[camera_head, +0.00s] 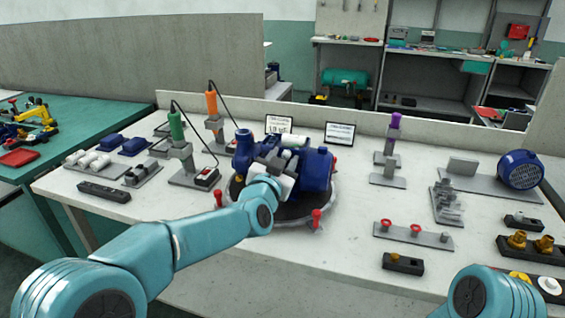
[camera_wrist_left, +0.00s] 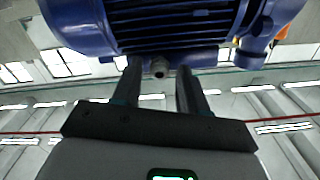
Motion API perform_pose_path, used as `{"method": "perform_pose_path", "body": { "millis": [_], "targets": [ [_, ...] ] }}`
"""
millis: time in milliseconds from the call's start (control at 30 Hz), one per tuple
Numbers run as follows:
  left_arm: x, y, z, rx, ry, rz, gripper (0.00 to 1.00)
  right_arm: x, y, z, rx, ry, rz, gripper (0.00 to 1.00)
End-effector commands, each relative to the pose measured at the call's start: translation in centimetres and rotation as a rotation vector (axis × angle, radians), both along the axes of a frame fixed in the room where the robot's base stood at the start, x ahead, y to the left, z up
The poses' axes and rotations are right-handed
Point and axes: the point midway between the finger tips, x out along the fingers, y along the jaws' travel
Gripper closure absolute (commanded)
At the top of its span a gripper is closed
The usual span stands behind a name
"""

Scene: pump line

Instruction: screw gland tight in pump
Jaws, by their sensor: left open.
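The blue pump (camera_head: 317,170) stands on a round dark turntable (camera_head: 292,209) in the middle of the bench. My left gripper (camera_head: 277,163) is at the pump's near side and covers part of it. In the left wrist view the pump's ribbed blue body (camera_wrist_left: 165,20) fills the top. A small grey gland (camera_wrist_left: 160,68) sticks out from its edge. The two fingers of my left gripper (camera_wrist_left: 158,75) stand apart, one on each side of the gland, with gaps showing. How deep the gland is seated cannot be told. My right gripper is out of view.
Green (camera_head: 176,126) and orange (camera_head: 211,103) handled tools stand on holders left of the pump, with black cables. Red knobs on a grey rack (camera_head: 413,235) and a black block (camera_head: 403,264) lie to the right. Small signs (camera_head: 340,133) stand behind. The bench front is mostly clear.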

Motion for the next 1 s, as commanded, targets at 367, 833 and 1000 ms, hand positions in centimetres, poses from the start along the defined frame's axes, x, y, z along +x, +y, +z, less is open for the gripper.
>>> {"method": "perform_pose_path", "body": {
  "millis": [367,833,1000],
  "targets": [
    [0.0,0.0,-0.1,-0.216,0.07,0.0,0.57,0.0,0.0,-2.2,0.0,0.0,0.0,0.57],
    [0.0,0.0,-0.3,-0.479,0.153,0.0,0.57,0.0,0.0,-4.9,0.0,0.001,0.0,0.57],
    [0.0,0.0,0.0,-0.502,0.163,-0.001,0.57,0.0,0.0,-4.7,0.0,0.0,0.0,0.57]
  ]
}}
